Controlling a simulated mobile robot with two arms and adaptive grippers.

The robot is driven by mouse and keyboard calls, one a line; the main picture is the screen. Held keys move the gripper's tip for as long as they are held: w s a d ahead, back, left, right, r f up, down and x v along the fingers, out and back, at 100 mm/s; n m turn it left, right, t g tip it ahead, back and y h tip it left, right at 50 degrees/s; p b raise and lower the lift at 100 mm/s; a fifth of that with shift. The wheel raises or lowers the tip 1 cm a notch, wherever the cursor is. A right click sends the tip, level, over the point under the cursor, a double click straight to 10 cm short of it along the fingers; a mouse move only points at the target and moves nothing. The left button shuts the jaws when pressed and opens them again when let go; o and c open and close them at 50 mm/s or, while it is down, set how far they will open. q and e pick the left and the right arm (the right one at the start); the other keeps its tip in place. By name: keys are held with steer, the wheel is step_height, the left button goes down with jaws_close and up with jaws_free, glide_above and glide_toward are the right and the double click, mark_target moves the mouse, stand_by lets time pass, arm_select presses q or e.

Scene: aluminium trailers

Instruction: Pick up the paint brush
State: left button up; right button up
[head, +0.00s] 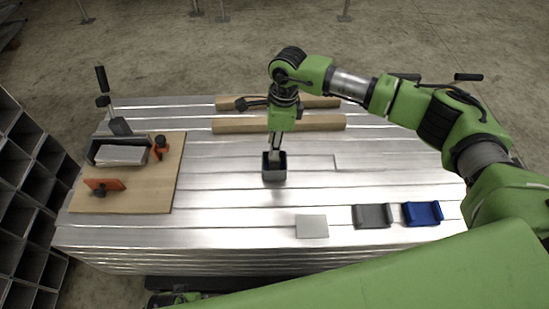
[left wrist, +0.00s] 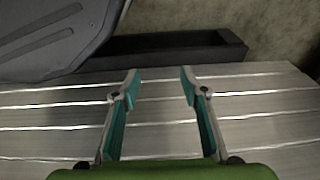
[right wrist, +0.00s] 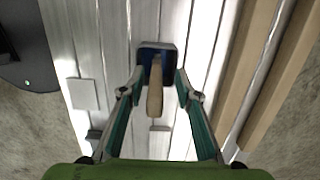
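The paint brush shows its wooden handle (right wrist: 155,92) in the right wrist view, pointing up toward the camera. It stands in a small dark blue container (right wrist: 148,47), which is in the middle of the metal surface in the head view (head: 274,177). The brush's lower end is hidden. My right gripper (right wrist: 155,82) is open above the container, with a finger on each side of the handle and a visible gap on both sides. It also shows in the head view (head: 276,153). My left gripper (left wrist: 158,72) is open and empty beside the stacked metal sheets.
Two wooden beams (head: 280,124) lie behind the container. A wooden board (head: 145,197) with clamps is at the left. A grey tray (head: 372,215), a blue tray (head: 421,213) and a flat grey plate (head: 312,227) lie at the front right. Metal around the container is clear.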

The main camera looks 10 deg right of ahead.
mark_target(274, 164)
steer(key=f, duration=0.4)
steer(key=shift+s+a+f, duration=0.1)
steer(key=shift+s+a, duration=0.1)
steer(key=shift+a, duration=0.05)
jaws_close()
